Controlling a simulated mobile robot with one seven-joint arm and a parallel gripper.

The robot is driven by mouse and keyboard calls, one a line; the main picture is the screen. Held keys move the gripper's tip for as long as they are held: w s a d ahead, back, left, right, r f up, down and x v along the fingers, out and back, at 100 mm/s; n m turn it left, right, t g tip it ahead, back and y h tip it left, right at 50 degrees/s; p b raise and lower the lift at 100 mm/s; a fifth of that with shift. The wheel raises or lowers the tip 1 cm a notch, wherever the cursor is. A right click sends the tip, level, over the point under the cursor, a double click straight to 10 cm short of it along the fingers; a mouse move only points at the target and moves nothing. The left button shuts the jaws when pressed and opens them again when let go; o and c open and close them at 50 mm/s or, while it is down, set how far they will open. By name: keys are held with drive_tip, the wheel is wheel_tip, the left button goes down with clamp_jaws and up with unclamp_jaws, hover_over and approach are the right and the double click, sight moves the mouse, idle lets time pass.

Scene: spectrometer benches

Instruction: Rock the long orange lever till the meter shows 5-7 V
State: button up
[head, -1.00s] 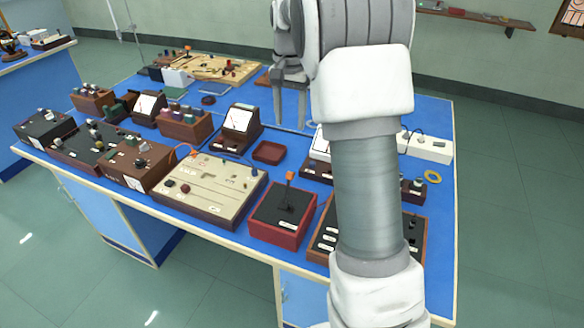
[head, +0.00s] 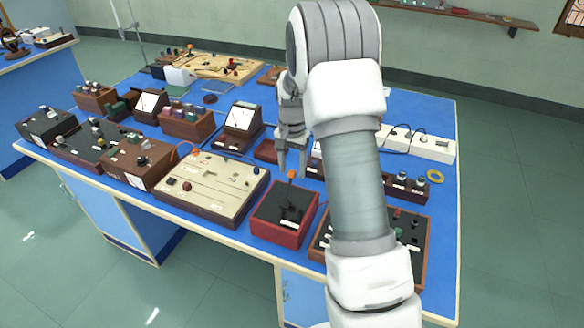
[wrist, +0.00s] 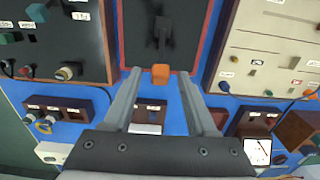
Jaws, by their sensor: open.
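The lever is a dark stick with an orange tip (head: 292,175), standing on a red box with a black top (head: 270,207) near the bench's front edge. In the wrist view the orange tip (wrist: 160,73) lies between the ends of my two open fingers, with a gap on each side. My gripper (head: 293,162) points down just above the tip in the head view; it also shows in the wrist view (wrist: 160,76). A meter with a white face (head: 241,116) stands behind and left of the box. Its reading is too small to tell.
A cream board (head: 212,185) stands left of the red box, and a dark panel with knobs (head: 408,245) stands right, partly behind my arm. A small red tray (head: 266,151) lies behind. A white power strip (head: 430,147) is at the back right.

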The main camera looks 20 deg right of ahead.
drive_tip(key=shift+f, duration=0.15)
clamp_jaws()
idle(1.4)
